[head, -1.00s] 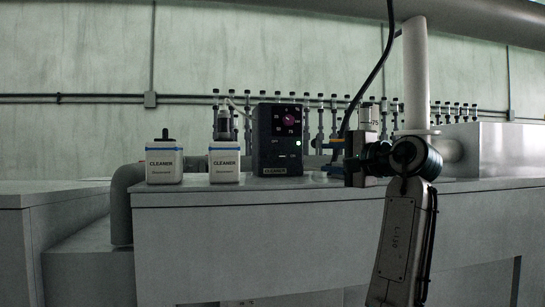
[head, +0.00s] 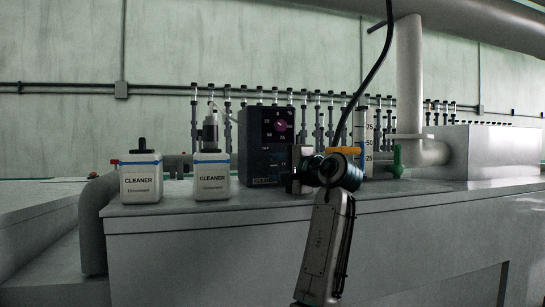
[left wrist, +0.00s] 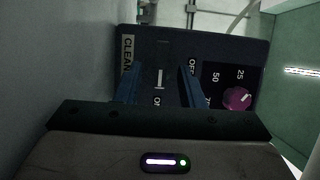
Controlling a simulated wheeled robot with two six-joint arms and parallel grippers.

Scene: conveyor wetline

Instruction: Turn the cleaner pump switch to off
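The cleaner pump (head: 252,138) is a dark box with a purple knob (head: 281,126), standing on the grey bench. In the left wrist view its face lies sideways, with the purple knob (left wrist: 237,98) at right and a CLEANER label at left. A pale switch lever (left wrist: 160,77) shows near the ON and OFF lettering. My left gripper (left wrist: 160,88) is open, its two blue fingers apart on either side of the lever; I cannot tell if they touch it. In the head view the left gripper (head: 294,172) overlaps the box's lower right and hides the switch. My right gripper is not in view.
Two white CLEANER containers (head: 141,181) (head: 212,179) stand left of the pump. A graduated cylinder (head: 361,140) and a green-handled fitting (head: 397,160) stand to the right. A black cable (head: 372,75) hangs behind. The grey bench (head: 420,188) has clear room at its front right.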

